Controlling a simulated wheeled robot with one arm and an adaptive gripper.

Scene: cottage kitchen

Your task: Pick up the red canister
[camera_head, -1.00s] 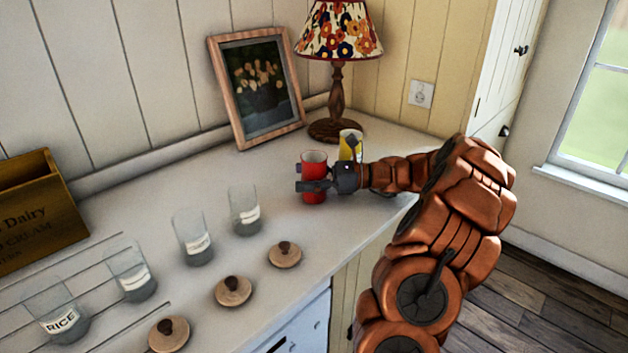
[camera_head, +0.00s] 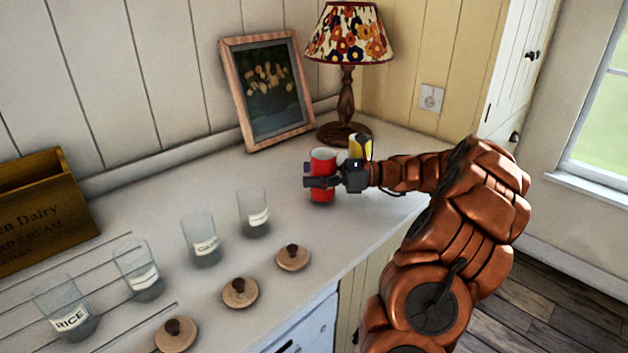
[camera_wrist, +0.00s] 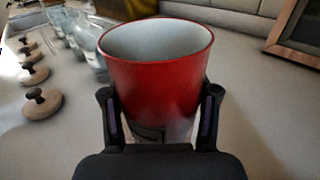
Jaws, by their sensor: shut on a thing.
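The red canister (camera_head: 323,161) is an open-topped red cup shape with a pale inside. It is upright on or just above the white counter, in front of the lamp; I cannot tell whether its base touches. In the wrist view the red canister (camera_wrist: 157,70) fills the middle. My gripper (camera_head: 322,182) is shut on it, coming from the right. In the wrist view my gripper (camera_wrist: 160,118) has one finger on each side of the canister. The canister's lower part is partly hidden by my gripper.
A yellow canister (camera_head: 361,148) stands close behind my gripper. A lamp (camera_head: 346,100) and a framed picture (camera_head: 268,90) stand at the back. Several glass jars, such as the rice jar (camera_head: 68,312), and wooden lids (camera_head: 240,292) are at the left. A wooden box (camera_head: 40,212) is far left.

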